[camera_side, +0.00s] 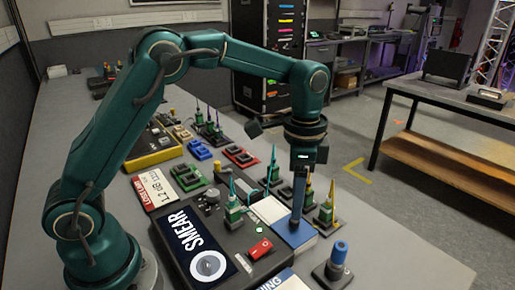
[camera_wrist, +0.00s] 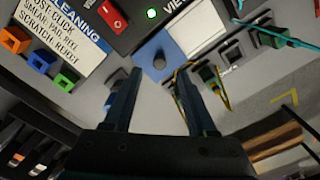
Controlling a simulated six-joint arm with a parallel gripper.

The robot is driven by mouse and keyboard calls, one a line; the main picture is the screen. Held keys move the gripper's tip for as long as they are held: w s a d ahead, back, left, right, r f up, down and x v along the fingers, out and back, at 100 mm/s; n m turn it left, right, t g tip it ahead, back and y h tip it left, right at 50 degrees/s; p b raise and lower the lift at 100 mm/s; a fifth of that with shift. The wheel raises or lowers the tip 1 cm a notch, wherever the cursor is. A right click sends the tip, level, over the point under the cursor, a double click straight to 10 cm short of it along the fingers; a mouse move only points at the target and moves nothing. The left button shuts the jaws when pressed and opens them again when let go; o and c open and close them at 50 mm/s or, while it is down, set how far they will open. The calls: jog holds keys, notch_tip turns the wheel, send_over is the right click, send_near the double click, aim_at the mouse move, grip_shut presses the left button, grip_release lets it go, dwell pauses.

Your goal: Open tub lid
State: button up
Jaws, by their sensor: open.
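The tub appears as a blue, square-topped block (camera_side: 290,237) at the right of the black SMEAR device in the side view. In the wrist view its blue lid (camera_wrist: 172,76) shows a small round knob (camera_wrist: 160,61). My gripper (camera_side: 297,218) points straight down over the blue top in the side view. In the wrist view my gripper (camera_wrist: 158,72) is open, one finger on each side, with the knob just beyond or between the tips. Nothing is held. I cannot tell whether the fingers touch the lid.
The black SMEAR device (camera_side: 233,222) with a red switch (camera_side: 260,250) stands close left. Green-based connectors with thin cables (camera_side: 326,215) stand close right. A blue-capped post (camera_side: 339,254) stands in front at right. A white panel (camera_side: 268,209) adjoins the blue top.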

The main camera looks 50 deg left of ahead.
aim_at(294, 225)
jog(key=shift+f, duration=2.4)
grip_shut()
jog(key=shift+r, duration=0.1)
